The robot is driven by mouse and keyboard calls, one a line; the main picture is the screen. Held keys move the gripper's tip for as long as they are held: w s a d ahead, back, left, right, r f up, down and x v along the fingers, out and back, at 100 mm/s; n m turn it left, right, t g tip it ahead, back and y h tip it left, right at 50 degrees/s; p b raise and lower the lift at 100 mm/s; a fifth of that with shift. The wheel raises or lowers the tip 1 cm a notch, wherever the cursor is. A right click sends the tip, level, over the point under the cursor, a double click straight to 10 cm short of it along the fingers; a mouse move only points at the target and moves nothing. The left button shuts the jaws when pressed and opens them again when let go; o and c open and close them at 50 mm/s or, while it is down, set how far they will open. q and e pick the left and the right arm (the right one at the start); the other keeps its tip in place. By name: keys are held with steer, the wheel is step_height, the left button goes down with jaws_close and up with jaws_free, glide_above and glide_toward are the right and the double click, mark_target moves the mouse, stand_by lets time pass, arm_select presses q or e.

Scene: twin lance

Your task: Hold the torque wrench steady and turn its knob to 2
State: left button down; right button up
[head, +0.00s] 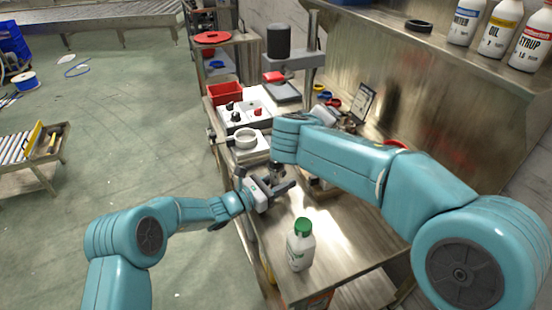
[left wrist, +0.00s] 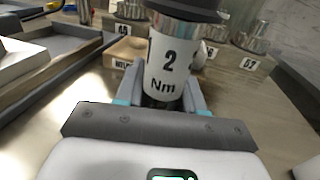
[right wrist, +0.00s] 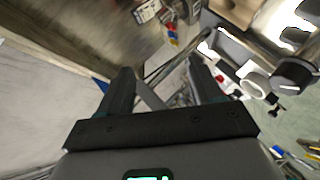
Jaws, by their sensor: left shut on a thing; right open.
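The torque wrench (left wrist: 168,68) shows in the left wrist view as an upright cylinder with a white band reading "2" and "Nm". A dark wider top (left wrist: 185,10) sits above the band and is cut off by the frame edge. My left gripper (left wrist: 160,92) is shut on the wrench, one finger on each side below the band. In the head view my left gripper (head: 278,189) is over the bench, and the wrench is mostly hidden there by the arms. My right gripper (right wrist: 163,82) is open, with no thing clearly held between its fingers. In the head view it is largely hidden behind its own wrist.
A white bottle with a green cap (head: 300,248) stands near the bench's front. A white device with a ring (head: 246,141), a panel with knobs (head: 248,108) and a red bin (head: 226,92) stand farther back. Numbered blocks with metal parts (left wrist: 248,62) stand behind the wrench. Bare bench (head: 335,240) lies right of the bottle.

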steer(key=s+a+f+n+t+y, duration=0.2)
steer(key=s+a+n+y, duration=0.15)
steer(key=n, duration=1.15)
steer(key=n+y, duration=0.5)
steer(key=n, duration=1)
glide_toward(277, 160)
steer(key=shift+h, duration=0.25)
steer(key=x, duration=1)
steer(key=shift+w+a+f, duration=0.15)
steer(key=shift+w+a, duration=0.15)
steer(key=shift+w, duration=0.05)
steer(key=shift+c, duration=0.4)
steer(key=c, duration=0.9)
